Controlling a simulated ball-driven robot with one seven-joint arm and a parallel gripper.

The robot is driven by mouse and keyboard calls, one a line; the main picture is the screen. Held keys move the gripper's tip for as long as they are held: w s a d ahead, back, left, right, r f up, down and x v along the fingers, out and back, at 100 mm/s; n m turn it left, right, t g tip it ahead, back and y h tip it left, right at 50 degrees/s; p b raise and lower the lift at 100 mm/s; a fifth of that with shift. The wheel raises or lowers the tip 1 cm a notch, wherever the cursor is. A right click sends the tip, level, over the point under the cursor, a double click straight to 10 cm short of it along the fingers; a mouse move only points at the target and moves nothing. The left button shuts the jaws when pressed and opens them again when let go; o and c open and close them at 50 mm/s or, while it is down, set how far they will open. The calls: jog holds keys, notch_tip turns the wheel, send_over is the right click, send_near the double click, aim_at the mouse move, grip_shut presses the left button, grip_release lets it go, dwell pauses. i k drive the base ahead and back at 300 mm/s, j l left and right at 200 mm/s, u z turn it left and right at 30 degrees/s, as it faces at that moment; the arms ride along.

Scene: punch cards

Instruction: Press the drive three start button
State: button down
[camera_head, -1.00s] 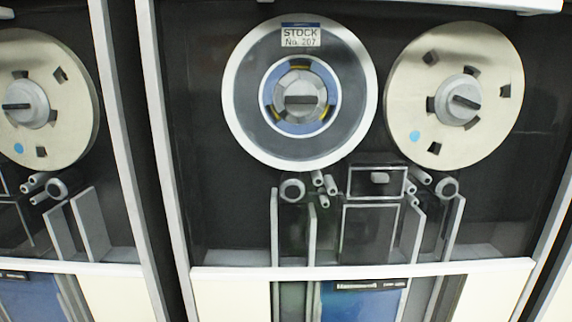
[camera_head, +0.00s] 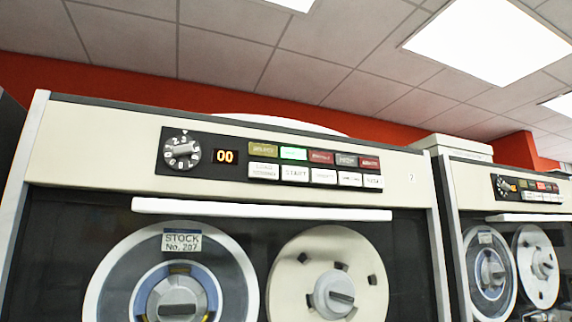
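A tape drive (camera_head: 95,155) fills the middle of the head view. Its black control panel (camera_head: 222,174) has a numbered dial (camera_head: 181,150), an orange display reading 00 (camera_head: 226,156) and two rows of buttons. The START button (camera_head: 294,173) is white, in the lower row, below a lit green indicator (camera_head: 293,153). A small tag (camera_head: 411,177) right of the panel seems to read 2. Another tape drive (camera_head: 448,200) stands to the right with a similar small panel (camera_head: 527,189); its labels are too small to read. My gripper is not in view.
A white handle bar (camera_head: 262,209) runs below the panel. A reel marked STOCK No. 207 (camera_head: 120,270) and a cream reel (camera_head: 290,275) sit behind the drive's window. A red wall and tiled ceiling lie behind.

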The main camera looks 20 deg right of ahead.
aim_at(537, 195)
jog(key=z, duration=1.35)
